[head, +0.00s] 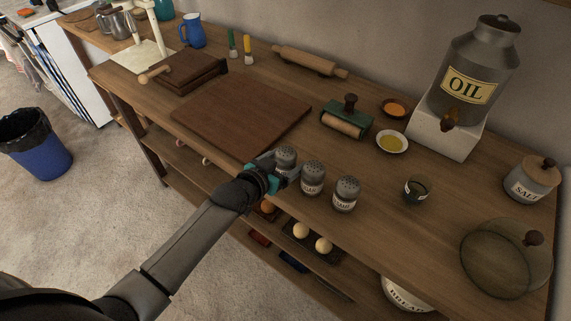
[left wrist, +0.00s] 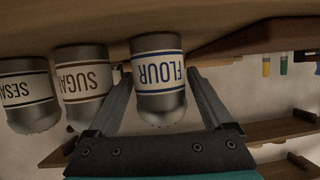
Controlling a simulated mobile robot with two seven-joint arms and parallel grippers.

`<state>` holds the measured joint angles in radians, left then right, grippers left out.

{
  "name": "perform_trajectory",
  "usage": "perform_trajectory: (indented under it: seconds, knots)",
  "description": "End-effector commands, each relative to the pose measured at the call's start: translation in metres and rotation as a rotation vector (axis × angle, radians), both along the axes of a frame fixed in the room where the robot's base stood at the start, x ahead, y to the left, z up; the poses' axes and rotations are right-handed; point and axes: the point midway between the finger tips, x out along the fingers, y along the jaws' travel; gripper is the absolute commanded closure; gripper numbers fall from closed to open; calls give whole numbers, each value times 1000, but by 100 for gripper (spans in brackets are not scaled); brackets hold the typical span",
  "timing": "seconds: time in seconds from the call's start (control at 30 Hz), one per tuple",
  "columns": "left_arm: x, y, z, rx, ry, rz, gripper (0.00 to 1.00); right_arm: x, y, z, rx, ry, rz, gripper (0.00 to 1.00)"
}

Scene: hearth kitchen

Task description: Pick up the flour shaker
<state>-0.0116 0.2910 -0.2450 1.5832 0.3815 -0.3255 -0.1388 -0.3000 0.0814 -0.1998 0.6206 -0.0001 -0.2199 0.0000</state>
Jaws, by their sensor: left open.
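The flour shaker (head: 286,156) is a small metal shaker with a domed, holed lid, leftmost of three on the wooden counter. In the left wrist view, which is upside down, its white and blue FLOUR label (left wrist: 158,72) shows clearly. My left gripper (head: 278,167) is open, with one finger on each side of the flour shaker; it also shows in the left wrist view (left wrist: 162,85). I cannot tell whether either finger touches it. The lower part of the shaker is hidden by the gripper in the head view. My right gripper is out of view.
The sugar shaker (head: 313,180) stands close beside the flour shaker, then the sesame shaker (head: 346,195). A wooden board (head: 240,115) lies behind to the left. A green roller tool (head: 347,118) and a yellow-filled bowl (head: 392,142) stand farther back. The counter's front edge is near.

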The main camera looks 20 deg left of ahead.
Motion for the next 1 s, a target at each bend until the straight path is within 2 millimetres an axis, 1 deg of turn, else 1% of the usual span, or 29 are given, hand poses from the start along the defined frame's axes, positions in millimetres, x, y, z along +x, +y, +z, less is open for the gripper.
perform_trajectory:
  seconds: [0.03, 0.1, 0.2, 0.5, 1.0]
  knots:
    - [7, -2, -4, -1, -2, 1, 15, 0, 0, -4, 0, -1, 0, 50]
    - [14, -4, -7, -2, 0, 1, 15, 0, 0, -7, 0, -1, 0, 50]
    - [21, -6, -10, -2, 0, 1, 15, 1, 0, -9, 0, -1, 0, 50]
    - [24, -7, -10, -1, 0, 0, 15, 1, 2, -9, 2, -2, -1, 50]
    - [23, -6, -10, 0, 0, 0, 71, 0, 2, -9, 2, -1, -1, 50]
